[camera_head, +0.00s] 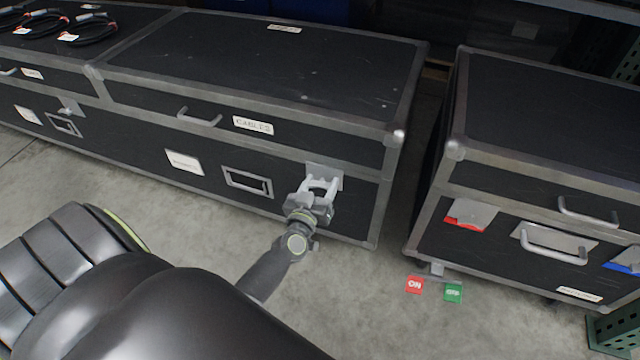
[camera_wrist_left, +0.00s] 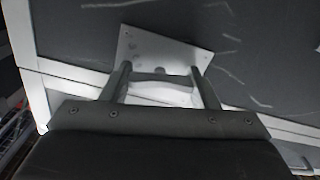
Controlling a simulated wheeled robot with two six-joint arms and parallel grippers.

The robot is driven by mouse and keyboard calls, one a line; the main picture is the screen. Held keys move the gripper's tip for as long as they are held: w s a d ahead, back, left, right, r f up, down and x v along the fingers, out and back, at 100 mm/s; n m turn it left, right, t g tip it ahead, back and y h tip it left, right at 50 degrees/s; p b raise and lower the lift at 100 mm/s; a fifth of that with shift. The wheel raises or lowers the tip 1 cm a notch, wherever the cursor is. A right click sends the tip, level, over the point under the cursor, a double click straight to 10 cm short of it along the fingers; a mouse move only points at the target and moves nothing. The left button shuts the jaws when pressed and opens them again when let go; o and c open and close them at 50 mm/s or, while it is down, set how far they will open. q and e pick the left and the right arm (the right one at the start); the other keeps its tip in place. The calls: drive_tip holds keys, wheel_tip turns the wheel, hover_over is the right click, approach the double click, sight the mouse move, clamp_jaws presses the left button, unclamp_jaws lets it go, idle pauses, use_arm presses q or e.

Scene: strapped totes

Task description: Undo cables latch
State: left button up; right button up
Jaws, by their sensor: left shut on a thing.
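The cables case (camera_head: 260,60) is a black case with grey metal edges and a white "CABLES" label (camera_head: 253,125) on its front. Its latch (camera_head: 325,171) is a light metal plate at the right of the front, across the lid seam. My left gripper (camera_head: 319,188) is at this latch, its fingers shut on the latch. In the left wrist view the latch plate (camera_wrist_left: 165,52) lies between and beyond the two fingers, with a crossbar between them. The lid looks closed. My right gripper is not in view.
Another black case (camera_head: 545,110) stands to the right across a narrow gap, with handles and red and blue tags. Red "ON" (camera_head: 414,285) and green "OFF" (camera_head: 453,292) tags hang low on it. Coiled cables (camera_head: 87,30) lie on the case at the far left.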

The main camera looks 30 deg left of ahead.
use_arm(q)
drive_tip(key=n, duration=0.3)
drive_tip(key=shift+n, duration=0.4)
drive_tip(key=n, duration=0.3)
drive_tip(key=shift+f+n, duration=0.1)
drive_tip(key=shift+n, duration=0.2)
drive_tip(key=n, duration=0.4)
drive_tip(key=shift+n, duration=2)
drive_tip(key=o, duration=1)
